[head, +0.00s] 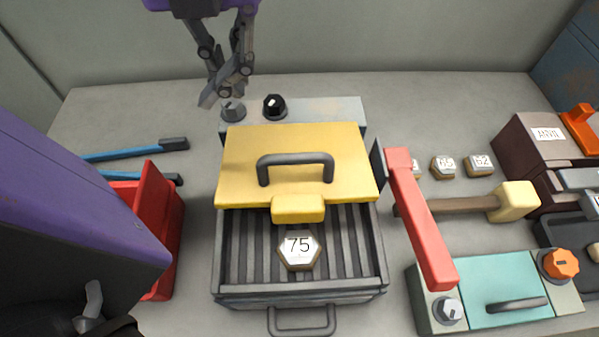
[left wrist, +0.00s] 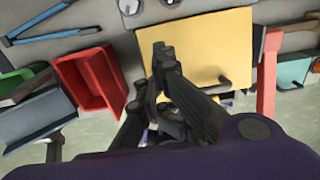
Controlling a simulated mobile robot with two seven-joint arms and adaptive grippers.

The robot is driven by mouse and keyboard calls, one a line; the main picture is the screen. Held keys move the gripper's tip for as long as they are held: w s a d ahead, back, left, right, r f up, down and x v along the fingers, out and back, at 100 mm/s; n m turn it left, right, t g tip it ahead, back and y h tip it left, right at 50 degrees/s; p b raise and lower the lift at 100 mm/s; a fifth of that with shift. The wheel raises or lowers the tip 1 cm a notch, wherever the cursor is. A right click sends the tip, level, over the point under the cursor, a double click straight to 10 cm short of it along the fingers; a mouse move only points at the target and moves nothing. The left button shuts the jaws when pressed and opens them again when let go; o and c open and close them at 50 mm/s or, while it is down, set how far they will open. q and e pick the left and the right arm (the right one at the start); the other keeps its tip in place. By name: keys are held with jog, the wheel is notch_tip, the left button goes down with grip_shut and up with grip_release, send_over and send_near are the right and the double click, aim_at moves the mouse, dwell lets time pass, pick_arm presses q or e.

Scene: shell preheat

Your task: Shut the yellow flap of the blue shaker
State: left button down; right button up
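The yellow flap (head: 245,160), with a dark handle and yellow front tab, covers the back part of a grey ribbed unit (head: 228,262). Its front edge stands over the bed, and the front ribs are uncovered. A white hexagonal piece marked 75 (head: 299,252) lies on them. I see no body that is plainly a blue shaker; the unit looks grey. The flap also shows in the left wrist view (left wrist: 195,50). My left gripper (head: 224,90) is open and empty, pointing down around the back-left knob; contact cannot be told. My right gripper is out of view.
A red bin (head: 155,215) stands left of the unit, near blue-handled tools (head: 120,153). A salmon bar (head: 422,220) and a teal box (head: 495,285) stand on the right, with a mallet (head: 512,201) behind.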

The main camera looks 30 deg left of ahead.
pick_arm(q)
notch_tip(320, 180, up, 7)
jog(key=p, duration=0.2)
jog(key=shift+r+p, duration=0.15)
jog(key=shift+p, duration=0.2)
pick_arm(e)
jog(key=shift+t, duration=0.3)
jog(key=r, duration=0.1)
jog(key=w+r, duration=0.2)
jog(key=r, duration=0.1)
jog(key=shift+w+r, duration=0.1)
pick_arm(q)
jog(key=shift+d, duration=0.1)
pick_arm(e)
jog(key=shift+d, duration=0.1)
